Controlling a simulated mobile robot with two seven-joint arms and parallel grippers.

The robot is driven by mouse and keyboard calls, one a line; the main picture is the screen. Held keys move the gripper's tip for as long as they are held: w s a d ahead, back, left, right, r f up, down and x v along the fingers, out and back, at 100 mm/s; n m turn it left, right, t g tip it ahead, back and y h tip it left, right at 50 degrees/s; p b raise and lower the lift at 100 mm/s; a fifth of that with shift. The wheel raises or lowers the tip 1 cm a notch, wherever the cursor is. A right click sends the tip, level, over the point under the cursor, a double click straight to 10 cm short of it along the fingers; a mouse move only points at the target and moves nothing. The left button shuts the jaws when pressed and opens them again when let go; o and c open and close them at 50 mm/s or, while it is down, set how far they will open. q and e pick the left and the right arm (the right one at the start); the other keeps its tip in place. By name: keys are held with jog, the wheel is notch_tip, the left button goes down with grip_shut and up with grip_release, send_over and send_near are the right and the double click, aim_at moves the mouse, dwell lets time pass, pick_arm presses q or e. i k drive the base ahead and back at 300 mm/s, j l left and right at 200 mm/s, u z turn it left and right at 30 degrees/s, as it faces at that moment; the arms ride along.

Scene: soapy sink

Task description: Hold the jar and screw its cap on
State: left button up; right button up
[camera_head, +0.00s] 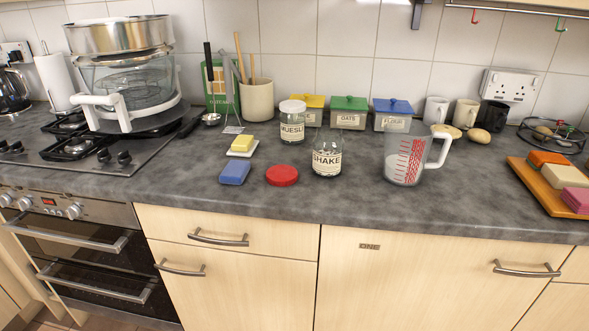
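A clear glass jar (327,160) labelled SHAKE stands upright and open-topped near the front of the grey counter. A red round cap (282,175) lies flat on the counter just left of it, apart from the jar. A second glass jar (292,125) labelled MUESLI stands behind with a white cap on it. Neither of my grippers shows in the head view.
A measuring jug (408,160) stands right of the jar. A blue sponge (235,172) and a yellow block on a white dish (242,149) lie left of the cap. Canisters (348,112) line the back. The counter's front strip (400,212) is clear.

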aim_at(329, 144)
jog(key=u, duration=2.4)
jog(key=k+l, duration=1.1)
jog(key=k, duration=0.15)
